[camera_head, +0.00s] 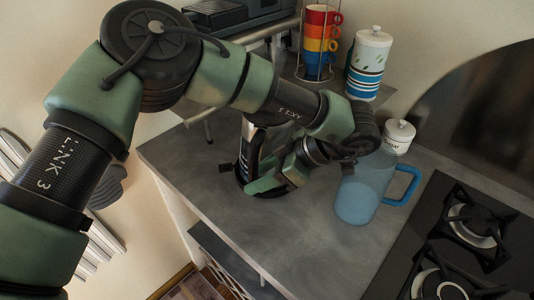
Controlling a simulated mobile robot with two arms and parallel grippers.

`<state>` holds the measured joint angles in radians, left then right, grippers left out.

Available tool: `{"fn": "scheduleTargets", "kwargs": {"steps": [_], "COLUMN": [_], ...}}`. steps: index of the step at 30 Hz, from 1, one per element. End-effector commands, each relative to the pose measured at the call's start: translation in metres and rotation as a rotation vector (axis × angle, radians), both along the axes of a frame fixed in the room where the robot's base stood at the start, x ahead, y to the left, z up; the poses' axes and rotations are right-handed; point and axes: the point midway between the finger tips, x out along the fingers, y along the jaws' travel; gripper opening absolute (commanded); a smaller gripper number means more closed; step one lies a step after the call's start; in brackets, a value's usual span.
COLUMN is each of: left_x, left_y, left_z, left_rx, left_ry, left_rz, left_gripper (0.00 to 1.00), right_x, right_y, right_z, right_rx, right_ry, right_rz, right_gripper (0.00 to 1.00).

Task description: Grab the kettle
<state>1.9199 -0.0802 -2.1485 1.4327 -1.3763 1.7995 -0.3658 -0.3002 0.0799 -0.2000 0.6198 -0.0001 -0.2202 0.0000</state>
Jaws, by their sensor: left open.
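The kettle (251,148) seems to be the dark and silver upright thing on the grey counter (310,235), left of the blue pitcher. My left arm and gripper cover much of it, and a round black base shows at its foot. My left gripper (273,176) is open, with its green fingers low in front of the kettle's right side. I cannot tell whether they touch it. My right gripper is not in view.
A translucent blue pitcher (363,192) stands close right of the gripper, with a white lidded jar (399,137) behind. A black gas hob (440,219) is at right. Stacked colored mugs (319,45) and a patterned canister (367,66) stand on a raised shelf.

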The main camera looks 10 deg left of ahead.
Motion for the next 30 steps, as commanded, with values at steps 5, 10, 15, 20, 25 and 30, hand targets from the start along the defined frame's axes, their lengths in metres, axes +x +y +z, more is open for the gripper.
{"fn": "scheduleTargets", "kwargs": {"steps": [5,10,15,20,25,30], "left_x": [0.001,0.002,0.002,0.002,0.002,0.002], "left_y": [0.014,0.016,0.015,0.015,0.015,0.015], "left_z": [-0.013,-0.016,-0.016,-0.016,-0.016,-0.016], "left_rx": [-0.001,-0.001,-0.002,-0.002,-0.002,-0.002], "left_ry": [0.002,0.001,0.001,0.000,-0.001,-0.002], "left_rz": [0.001,-0.001,-0.001,0.000,0.000,0.001], "left_gripper": [0.45,0.45,0.23,0.00,0.00,0.00], "right_x": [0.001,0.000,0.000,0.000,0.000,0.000], "right_y": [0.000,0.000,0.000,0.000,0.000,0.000], "right_z": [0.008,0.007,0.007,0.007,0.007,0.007], "right_rx": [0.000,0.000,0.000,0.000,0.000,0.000], "right_ry": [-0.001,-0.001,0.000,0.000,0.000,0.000], "right_rz": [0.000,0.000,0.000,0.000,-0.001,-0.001], "right_gripper": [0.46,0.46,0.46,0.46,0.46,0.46]}}
